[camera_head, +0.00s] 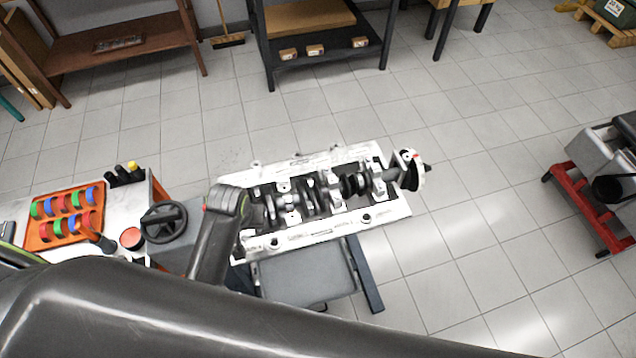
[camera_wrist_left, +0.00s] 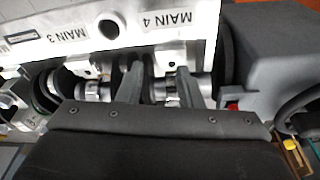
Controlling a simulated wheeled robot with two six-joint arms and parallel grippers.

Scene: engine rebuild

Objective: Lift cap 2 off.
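The white engine block (camera_head: 300,238) lies in the middle of the head view with its crankshaft and pale bearing caps exposed. My left gripper (camera_wrist_left: 160,90) is over its left end. In the left wrist view its two dark fingers are apart over a shiny shaft section beside the MAIN 4 label (camera_wrist_left: 167,21). I cannot tell whether they touch anything. The MAIN 3 label (camera_wrist_left: 66,38) is farther left. Going by this order, cap 2 appears to be the pale cap (camera_head: 332,190) right of centre in the head view, away from the gripper. My right gripper is not in view.
An orange tray (camera_head: 38,241) with coloured rings, several small bottles (camera_head: 125,175) and a black handwheel (camera_head: 163,222) are left of the block. A red engine stand (camera_head: 585,212) is at right. Open tiled floor surrounds the block's right and far sides.

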